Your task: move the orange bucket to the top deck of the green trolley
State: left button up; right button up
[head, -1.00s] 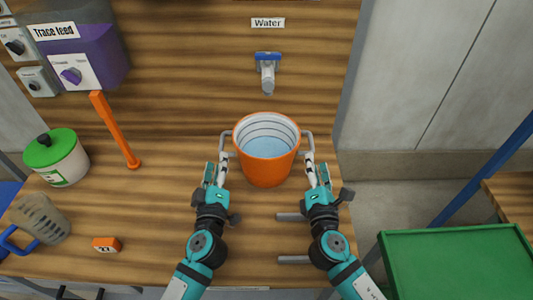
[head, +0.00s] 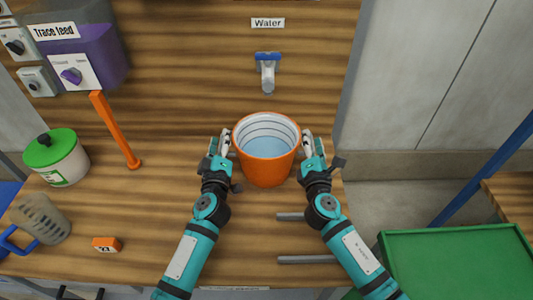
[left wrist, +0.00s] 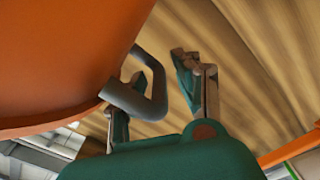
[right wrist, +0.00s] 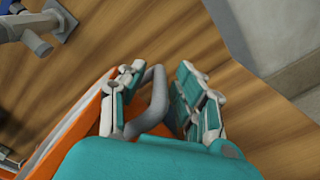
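The orange bucket (head: 266,171) stands upright on the wooden bench under the water tap, with pale blue water inside. Its grey side handles show in the left wrist view (left wrist: 156,85) and the right wrist view (right wrist: 157,92). My left gripper (head: 220,146) is open at the bucket's left side, its fingers on either side of the handle. My right gripper (head: 311,147) is open at the right side, with the other handle between its fingers. In the head view the grippers largely hide both handles. The green trolley's top deck (head: 460,265) is at the lower right and looks empty.
The tap (head: 267,75) is on the back board behind the bucket. Grey bars (head: 305,259) lie near the bench's right edge.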

pick_arm(q)
grip_shut()
pick_arm(e)
grip_shut()
